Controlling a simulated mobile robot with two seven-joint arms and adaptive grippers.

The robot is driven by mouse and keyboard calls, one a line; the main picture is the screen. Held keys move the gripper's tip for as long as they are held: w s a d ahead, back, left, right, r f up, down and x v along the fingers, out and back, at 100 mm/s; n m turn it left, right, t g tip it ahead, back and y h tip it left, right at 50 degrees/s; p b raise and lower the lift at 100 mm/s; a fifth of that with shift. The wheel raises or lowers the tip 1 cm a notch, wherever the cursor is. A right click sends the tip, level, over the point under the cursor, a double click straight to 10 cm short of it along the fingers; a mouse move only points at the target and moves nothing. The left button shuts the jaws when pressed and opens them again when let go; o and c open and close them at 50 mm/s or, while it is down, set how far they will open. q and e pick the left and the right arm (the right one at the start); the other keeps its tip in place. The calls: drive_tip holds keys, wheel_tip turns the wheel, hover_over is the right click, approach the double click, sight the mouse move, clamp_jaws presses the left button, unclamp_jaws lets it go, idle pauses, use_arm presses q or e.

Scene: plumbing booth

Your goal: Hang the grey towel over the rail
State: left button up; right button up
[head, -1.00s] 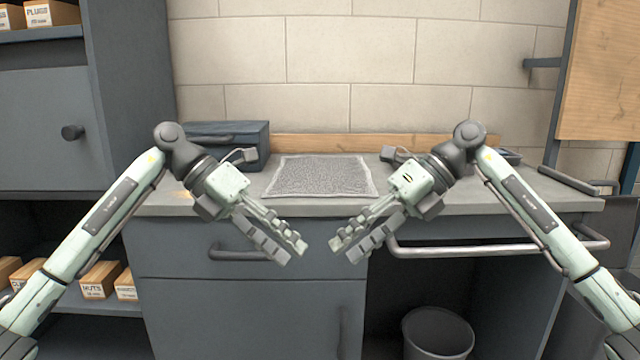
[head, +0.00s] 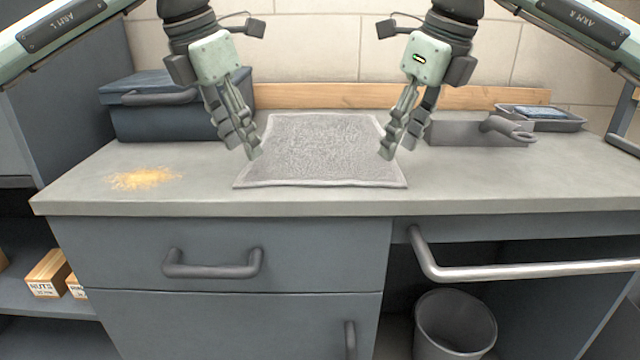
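The grey towel (head: 322,150) lies flat and spread out on the worktop, close to its front edge. The rail (head: 540,270) is a bare metal bar on the front of the bench at lower right, below the worktop. My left gripper (head: 246,148) points down at the towel's left side, its fingers apart and empty. My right gripper (head: 396,147) points down at the towel's right side, its fingers also apart and empty. I cannot tell whether the fingertips touch the towel.
A blue-grey toolbox (head: 165,110) stands at the back left of the worktop (head: 90,195), near a patch of yellow dust (head: 143,179). A grey box (head: 470,132) and a tray (head: 548,120) stand at the back right. A bin (head: 455,325) sits under the rail. The worktop's right front is clear.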

sight(249, 180)
use_arm(q)
drive_tip(key=shift+f, duration=2.1)
use_arm(e)
drive_tip(key=shift+f, duration=2.1)
use_arm(q)
drive_tip(key=shift+f+b, duration=0.35)
drive_tip(key=shift+b, duration=0.05)
use_arm(e)
drive_tip(key=shift+f, duration=0.35)
use_arm(q)
drive_tip(key=shift+r, duration=0.15)
drive_tip(key=shift+c, duration=0.3)
use_arm(e)
drive_tip(key=shift+r, duration=0.15)
drive_tip(key=shift+c, duration=0.3)
use_arm(q)
clamp_jaws()
use_arm(e)
clamp_jaws()
drive_tip(key=shift+f, duration=0.2)
use_arm(q)
drive_tip(key=shift+p, duration=0.3)
use_arm(e)
drive_tip(key=shift+r, duration=0.15)
